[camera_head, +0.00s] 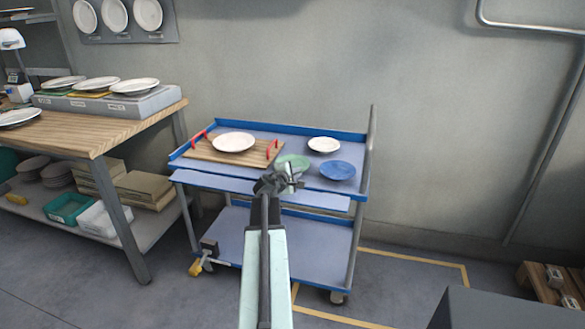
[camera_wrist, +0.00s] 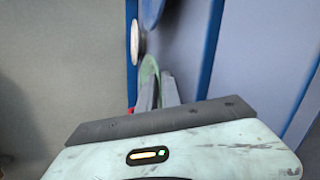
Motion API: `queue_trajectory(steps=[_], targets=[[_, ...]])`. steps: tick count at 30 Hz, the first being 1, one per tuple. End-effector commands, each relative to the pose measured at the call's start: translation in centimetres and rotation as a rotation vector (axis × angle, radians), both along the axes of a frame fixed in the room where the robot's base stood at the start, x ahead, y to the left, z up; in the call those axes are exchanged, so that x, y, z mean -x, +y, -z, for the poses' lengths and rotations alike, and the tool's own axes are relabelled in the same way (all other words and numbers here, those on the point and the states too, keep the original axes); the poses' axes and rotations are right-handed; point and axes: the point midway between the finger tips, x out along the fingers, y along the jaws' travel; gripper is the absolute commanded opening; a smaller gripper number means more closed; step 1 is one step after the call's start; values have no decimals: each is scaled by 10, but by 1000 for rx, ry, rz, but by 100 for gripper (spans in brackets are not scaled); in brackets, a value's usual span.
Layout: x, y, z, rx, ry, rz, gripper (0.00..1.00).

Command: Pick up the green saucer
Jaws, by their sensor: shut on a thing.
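The green saucer (camera_head: 293,161) is over the top tray of the blue cart in the head view, partly hidden behind my gripper (camera_head: 287,178). In the wrist view the green saucer (camera_wrist: 149,71) shows edge-on between the fingers of my gripper (camera_wrist: 154,88). My gripper is shut on its rim. I cannot tell whether the saucer still touches the tray.
The cart's top tray (camera_head: 320,183) also bears a blue saucer (camera_head: 337,170), a small white plate (camera_head: 324,145) and a wooden board (camera_head: 200,151) with red handles and a white plate (camera_head: 233,142). A wooden workbench (camera_head: 75,133) stands at the left.

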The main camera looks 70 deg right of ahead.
Motion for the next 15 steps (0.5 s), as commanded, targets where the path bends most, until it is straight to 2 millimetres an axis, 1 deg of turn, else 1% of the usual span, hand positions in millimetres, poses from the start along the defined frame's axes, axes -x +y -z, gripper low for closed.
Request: queue_trajectory(steps=[9,11,14,15], targets=[[0,0,-3,1,0,-1,0],[0,0,-7,1,0,-1,0],[0,0,-20,1,0,-1,0],[0,0,-27,1,0,-1,0]])
